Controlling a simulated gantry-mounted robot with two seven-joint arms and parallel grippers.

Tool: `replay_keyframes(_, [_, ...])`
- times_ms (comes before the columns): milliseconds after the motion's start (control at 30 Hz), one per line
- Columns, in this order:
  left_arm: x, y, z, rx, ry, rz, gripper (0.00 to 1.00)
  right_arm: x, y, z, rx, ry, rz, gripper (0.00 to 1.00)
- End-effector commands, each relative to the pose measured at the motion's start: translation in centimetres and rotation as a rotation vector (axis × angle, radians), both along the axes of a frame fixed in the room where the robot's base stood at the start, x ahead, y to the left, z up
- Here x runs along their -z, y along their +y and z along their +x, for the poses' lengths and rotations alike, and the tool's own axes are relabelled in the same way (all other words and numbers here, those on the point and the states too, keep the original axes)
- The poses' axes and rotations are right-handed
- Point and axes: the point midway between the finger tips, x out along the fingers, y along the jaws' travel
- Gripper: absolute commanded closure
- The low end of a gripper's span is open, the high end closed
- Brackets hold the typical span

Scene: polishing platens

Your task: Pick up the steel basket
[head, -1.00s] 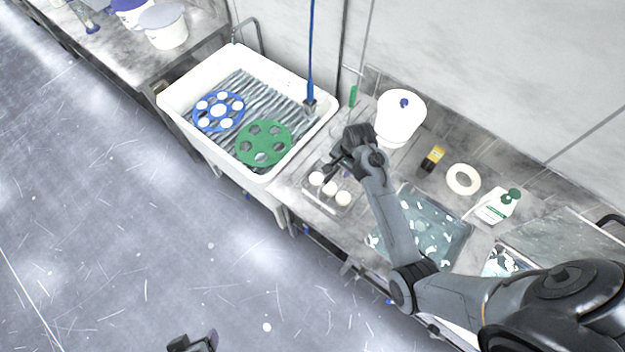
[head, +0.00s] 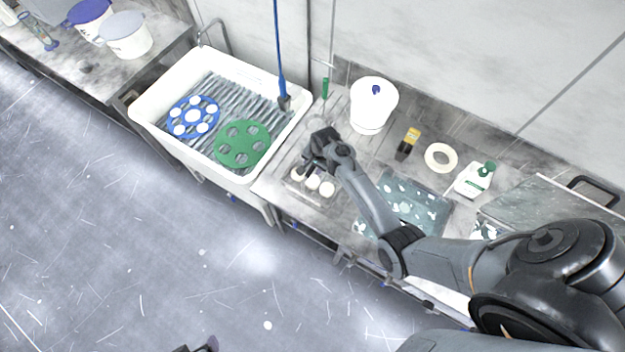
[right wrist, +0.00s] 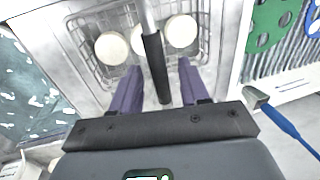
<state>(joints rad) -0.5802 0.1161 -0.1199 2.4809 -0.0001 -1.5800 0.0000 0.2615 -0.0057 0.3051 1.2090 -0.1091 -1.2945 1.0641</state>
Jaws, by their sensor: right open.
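The steel basket (head: 307,193) is a small wire basket on the bench, right of the white sink, with three round white pieces in it. In the right wrist view the basket (right wrist: 82,50) has a steel handle with a black grip (right wrist: 155,68). My right gripper (head: 306,166) is over the basket. Its two purple fingers (right wrist: 158,88) are open, one on each side of the black grip, apart from it. My left gripper (head: 200,347) barely shows at the bottom edge of the head view; its jaws cannot be made out.
The sink (head: 150,112) holds a blue holed disc (head: 180,122) and a green one (head: 232,157).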

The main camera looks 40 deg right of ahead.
Motion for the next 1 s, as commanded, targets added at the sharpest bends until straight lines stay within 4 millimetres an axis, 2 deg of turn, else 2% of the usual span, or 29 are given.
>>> replay_keyframes(133, [0.00, -0.10, 0.03, -0.003, 0.000, -0.004, 0.31, 1.24, 0.06, 0.16, 0.000, 0.002, -0.001, 0.55])
replay_keyframes(433, [0.01, -0.03, 0.02, -0.001, 0.000, -0.001, 0.31, 1.53, 0.11, 0.23, 0.000, 0.000, 0.000, 0.55])
replay_keyframes(733, [0.06, 0.19, 0.00, 0.006, 0.000, 0.008, 0.31, 1.51, 0.10, 0.22, 0.000, 0.000, 0.000, 1.00])
replay_keyframes(1000, [0.07, 0.23, 0.00, 0.006, 0.001, 0.010, 0.31, 1.51, 0.11, 0.21, 0.000, 0.001, 0.000, 1.00])
